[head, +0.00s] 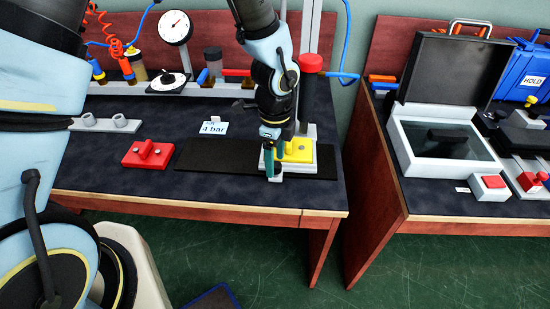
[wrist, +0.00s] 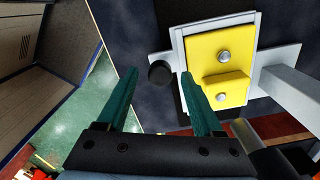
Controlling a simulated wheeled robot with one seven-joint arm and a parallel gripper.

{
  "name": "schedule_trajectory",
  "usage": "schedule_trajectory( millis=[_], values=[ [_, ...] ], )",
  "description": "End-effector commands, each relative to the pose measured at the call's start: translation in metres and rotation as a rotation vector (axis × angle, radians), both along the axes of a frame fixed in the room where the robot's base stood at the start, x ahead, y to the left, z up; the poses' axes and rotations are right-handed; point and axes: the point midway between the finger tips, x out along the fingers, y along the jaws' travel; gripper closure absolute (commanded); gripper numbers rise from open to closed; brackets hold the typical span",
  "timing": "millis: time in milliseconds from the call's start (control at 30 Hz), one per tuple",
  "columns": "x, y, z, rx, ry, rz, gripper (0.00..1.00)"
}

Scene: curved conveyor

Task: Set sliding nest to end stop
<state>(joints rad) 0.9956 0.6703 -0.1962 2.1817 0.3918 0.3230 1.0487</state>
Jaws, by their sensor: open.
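The nest looks to be the yellow block (head: 299,151) on a light grey plate at the right part of a black strip (head: 215,156) on the bench. In the wrist view the yellow block (wrist: 220,55) carries two silver round heads. A black round knob (wrist: 159,74) shows beside the plate's left edge. My gripper (head: 270,163) is low at the plate's left front. In the wrist view its teal fingers (wrist: 158,77) are open, one on each side of the knob as seen; contact cannot be told. I cannot make out an end stop for certain.
A grey post with a red cap (head: 312,63) stands behind the nest. A red block (head: 148,154) lies left of the strip, with a "4 bar" card (head: 214,128) behind. A gauge (head: 175,27) stands further back. The strip's left part is clear.

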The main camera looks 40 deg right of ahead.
Motion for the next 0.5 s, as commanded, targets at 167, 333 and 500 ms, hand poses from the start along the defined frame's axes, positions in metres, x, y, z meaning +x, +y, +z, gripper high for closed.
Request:
schedule_trajectory(
  millis=[167, 333, 500],
  values=[
    [-0.0001, -0.0004, -0.0052, -0.001, -0.001, 0.0, 0.32],
    [0.0001, -0.0003, -0.0051, -0.002, -0.001, 0.0, 0.32],
    [0.0, -0.0002, -0.005, -0.001, -0.001, 0.001, 0.49]
  ],
)
